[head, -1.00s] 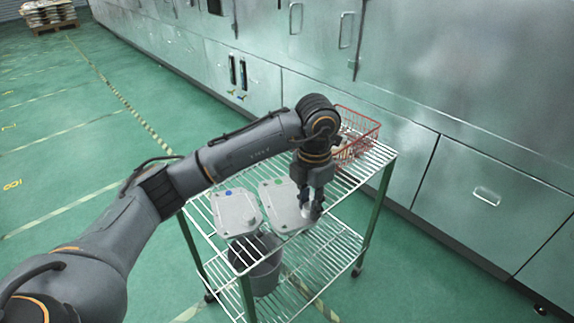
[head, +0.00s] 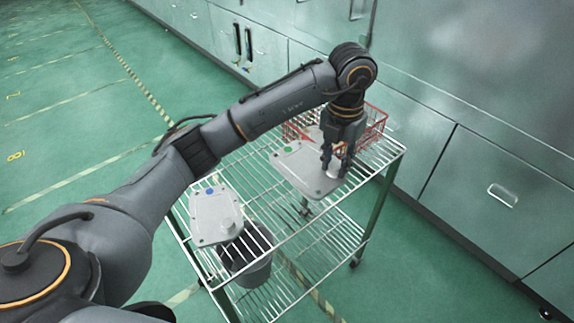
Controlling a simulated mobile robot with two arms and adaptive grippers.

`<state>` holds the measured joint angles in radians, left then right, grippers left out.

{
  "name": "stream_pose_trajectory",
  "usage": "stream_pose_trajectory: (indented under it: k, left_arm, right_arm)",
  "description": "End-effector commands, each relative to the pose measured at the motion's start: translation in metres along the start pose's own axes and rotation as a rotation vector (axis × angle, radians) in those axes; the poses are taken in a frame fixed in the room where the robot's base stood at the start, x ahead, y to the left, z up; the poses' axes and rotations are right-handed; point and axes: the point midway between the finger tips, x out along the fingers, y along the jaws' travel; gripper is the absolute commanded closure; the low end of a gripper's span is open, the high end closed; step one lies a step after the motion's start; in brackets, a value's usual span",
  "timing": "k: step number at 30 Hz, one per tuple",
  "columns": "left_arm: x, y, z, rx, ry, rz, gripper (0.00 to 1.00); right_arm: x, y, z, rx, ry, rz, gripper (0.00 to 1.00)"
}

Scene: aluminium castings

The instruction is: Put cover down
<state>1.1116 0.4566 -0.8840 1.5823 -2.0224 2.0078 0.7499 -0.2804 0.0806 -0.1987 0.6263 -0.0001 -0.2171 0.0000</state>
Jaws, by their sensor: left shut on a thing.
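A flat grey cover with a green dot (head: 301,166) is over the right part of the wire cart's top shelf. My left gripper (head: 334,170) points down and is shut on this cover near its right front corner. The cover seems to be raised above the shelf, though the gap is hard to judge. A second grey cover with a blue dot (head: 214,213) lies on the shelf to the left, apart from the first. My right gripper is not in view.
The wire cart (head: 285,243) has a red wire basket (head: 374,124) at the back of its top shelf, partly hidden behind my left arm and the held cover. A grey bucket (head: 247,262) shows beneath the top shelf. Bare shelf lies between the covers.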

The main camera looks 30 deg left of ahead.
Motion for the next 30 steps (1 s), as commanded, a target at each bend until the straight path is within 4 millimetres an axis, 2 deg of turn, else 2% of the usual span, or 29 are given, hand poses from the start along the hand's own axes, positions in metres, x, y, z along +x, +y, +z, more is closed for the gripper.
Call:
stream_pose_trajectory:
  k: [1, 6, 8, 12, 15, 20, 23, 27, 30]
  left_arm:
    - [0.003, 0.015, -0.003, -0.007, 0.004, 0.002, 1.00]
    - [0.021, 0.057, -0.011, -0.007, 0.004, 0.003, 1.00]
    - [0.027, 0.071, -0.014, -0.006, 0.004, 0.003, 1.00]
    - [0.056, 0.089, -0.017, -0.003, 0.004, 0.001, 1.00]
    - [0.069, 0.100, -0.018, -0.002, 0.001, 0.001, 1.00]
    - [0.079, 0.107, -0.019, -0.001, -0.001, 0.000, 1.00]
    - [0.089, 0.116, -0.021, -0.002, 0.002, 0.002, 1.00]
    - [0.108, 0.113, -0.021, 0.000, 0.003, -0.002, 1.00]
    - [0.117, 0.114, -0.020, 0.000, -0.001, 0.000, 1.00]
  right_arm:
    - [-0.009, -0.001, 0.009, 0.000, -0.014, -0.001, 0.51]
    - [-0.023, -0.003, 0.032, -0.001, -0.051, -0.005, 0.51]
    - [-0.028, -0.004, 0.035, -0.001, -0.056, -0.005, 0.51]
    - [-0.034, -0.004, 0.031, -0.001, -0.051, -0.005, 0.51]
    - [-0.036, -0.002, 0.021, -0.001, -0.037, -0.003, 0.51]
    - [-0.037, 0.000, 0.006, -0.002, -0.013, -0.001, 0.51]
    - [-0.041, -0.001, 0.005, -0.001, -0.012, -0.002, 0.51]
    - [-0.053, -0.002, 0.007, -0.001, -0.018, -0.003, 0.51]
    - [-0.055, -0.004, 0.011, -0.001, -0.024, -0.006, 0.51]
